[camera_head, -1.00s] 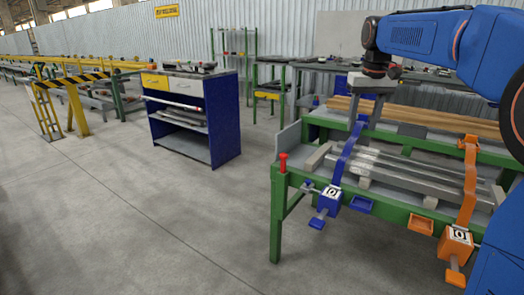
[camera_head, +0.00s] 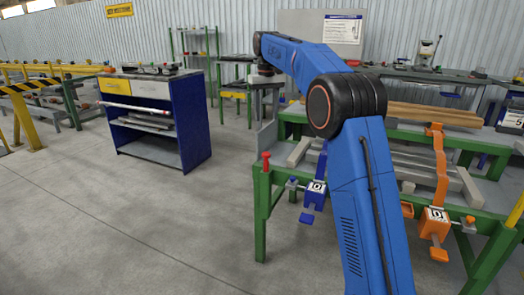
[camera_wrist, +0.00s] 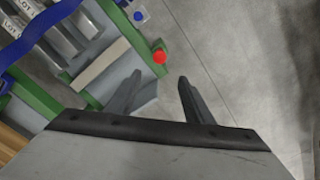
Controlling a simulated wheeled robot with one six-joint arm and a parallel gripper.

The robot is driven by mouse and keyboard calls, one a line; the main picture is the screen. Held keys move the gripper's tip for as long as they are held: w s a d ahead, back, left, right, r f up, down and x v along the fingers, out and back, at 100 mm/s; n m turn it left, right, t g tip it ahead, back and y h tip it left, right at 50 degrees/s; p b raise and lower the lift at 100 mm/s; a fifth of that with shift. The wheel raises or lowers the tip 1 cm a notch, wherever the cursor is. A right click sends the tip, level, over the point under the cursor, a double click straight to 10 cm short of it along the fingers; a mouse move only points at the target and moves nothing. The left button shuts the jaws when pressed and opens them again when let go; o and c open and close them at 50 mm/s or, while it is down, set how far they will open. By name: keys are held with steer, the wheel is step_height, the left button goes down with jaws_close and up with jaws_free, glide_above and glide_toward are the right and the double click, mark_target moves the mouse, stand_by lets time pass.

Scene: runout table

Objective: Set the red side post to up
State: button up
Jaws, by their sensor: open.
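The red side post (camera_head: 266,157) is a short red post with a round head at the front left corner of the green table (camera_head: 262,215). In the wrist view its red head (camera_wrist: 159,57) shows from above, just beyond the space between my fingertips. I cannot tell from its height whether it is up or down. My gripper (camera_wrist: 160,77) is open and empty, with the two fingers spread apart. In the head view my gripper (camera_head: 266,88) is high above and behind the post, clear of it; its fingertips are hard to make out there.
A blue clamp (camera_head: 314,190) and an orange clamp (camera_head: 436,215) sit on the table's front edge. Grey bars (camera_head: 299,151) and wooden planks (camera_head: 430,113) lie on the table. A blue cabinet (camera_head: 193,120) stands left. The floor between is clear.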

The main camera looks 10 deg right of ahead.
mark_target(266, 153)
step_height(266, 153, down, 16)
steer(key=shift+f, duration=0.1)
stand_by(0.5)
steer(key=shift+c, duration=0.5)
jaws_close()
